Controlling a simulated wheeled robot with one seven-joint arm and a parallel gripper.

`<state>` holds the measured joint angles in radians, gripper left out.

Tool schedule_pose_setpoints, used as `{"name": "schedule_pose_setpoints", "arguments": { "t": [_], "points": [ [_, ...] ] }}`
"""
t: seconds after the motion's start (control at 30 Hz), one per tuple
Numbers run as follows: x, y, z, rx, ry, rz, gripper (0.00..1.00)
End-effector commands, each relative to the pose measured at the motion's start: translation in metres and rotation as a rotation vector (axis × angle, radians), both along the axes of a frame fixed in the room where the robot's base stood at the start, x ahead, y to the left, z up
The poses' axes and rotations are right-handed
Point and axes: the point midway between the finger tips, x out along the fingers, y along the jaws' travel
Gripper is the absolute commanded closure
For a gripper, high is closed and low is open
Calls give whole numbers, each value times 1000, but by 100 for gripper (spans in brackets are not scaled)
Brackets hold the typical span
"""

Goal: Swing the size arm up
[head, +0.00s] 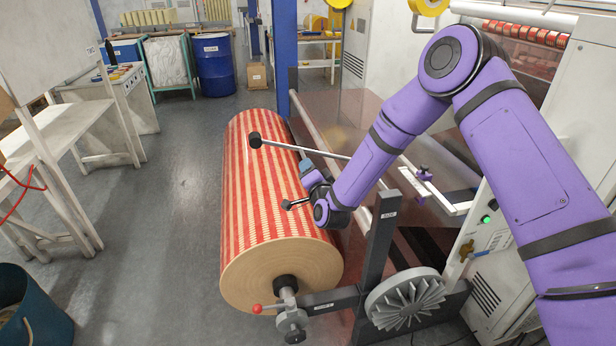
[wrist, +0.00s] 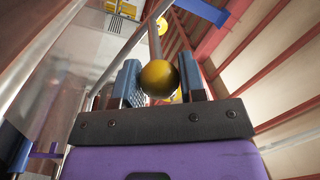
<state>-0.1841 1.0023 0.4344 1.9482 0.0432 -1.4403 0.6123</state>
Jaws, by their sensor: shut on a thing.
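My gripper (head: 306,168), with blue fingers, is beside the upper right of the big red-and-cream striped roll (head: 265,200). In the wrist view the fingers of my gripper (wrist: 158,82) stand on both sides of a yellow ball knob (wrist: 158,79) and are shut on it. A rod (wrist: 154,40) runs away from the knob. In the head view the knob is hidden by my gripper. A thin metal rod with a black end (head: 255,140) slants across above the roll, passing close to my gripper. A dark upright post (head: 378,255) carries a small label, seemingly "SIZE".
A dark frame with a finned wheel (head: 408,298) and a red-knobbed lever (head: 258,309) stands at the roll's near end. The machine cabinet (head: 550,200) is on the right. Open floor (head: 170,230) lies left of the roll, before a white workbench (head: 50,160).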

Motion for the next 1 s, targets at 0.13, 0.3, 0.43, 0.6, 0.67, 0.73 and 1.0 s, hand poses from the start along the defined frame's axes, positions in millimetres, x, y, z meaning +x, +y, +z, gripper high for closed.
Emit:
{"name": "schedule_pose_setpoints", "arguments": {
  "t": [0.13, 0.3, 0.43, 0.6, 0.67, 0.73, 1.0],
  "points": [
    [1, -1, 3, 10, 0, -1, 100],
    [1, -1, 4, 12, -2, -1, 100],
    [1, -1, 5, 11, -4, -2, 100],
    [1, -1, 5, 11, -3, -2, 38],
    [1, -1, 4, 11, -3, -1, 38],
    [1, -1, 4, 10, -1, -1, 38],
    [-13, -6, 2, 8, 1, 0, 38]
  ]
}}
